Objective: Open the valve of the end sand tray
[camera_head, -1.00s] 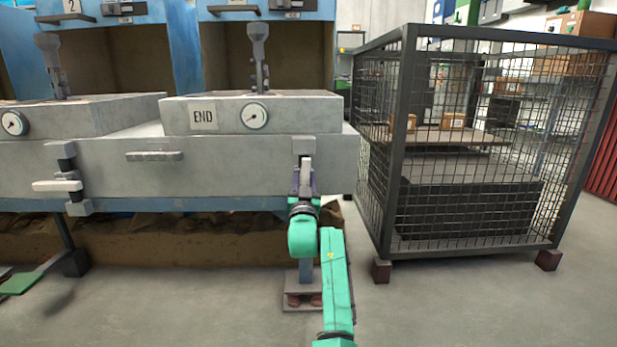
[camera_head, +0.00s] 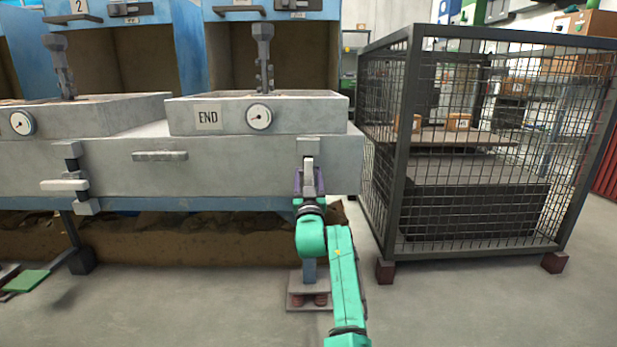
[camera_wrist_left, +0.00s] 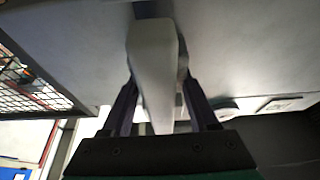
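The end sand tray (camera_head: 285,122) is a grey box with an END plate (camera_head: 208,117) and a round gauge (camera_head: 259,117). Below its right end is its valve, with a pale lever handle (camera_head: 308,168) standing upright. My left gripper (camera_head: 308,182) is at this handle, with one dark finger on either side. In the left wrist view, the handle (camera_wrist_left: 153,70) runs between the fingers of my left gripper (camera_wrist_left: 158,85), whose tips appear to close on its sides. The handle's lower end is partly hidden by the gripper. My right gripper is not in view.
A neighbouring valve has a horizontal pale handle (camera_head: 65,185) at left. A fixed grey bar (camera_head: 160,156) sits on the front panel between them. A wire mesh cage (camera_head: 470,200) stands close on the right. The floor in front is mostly clear.

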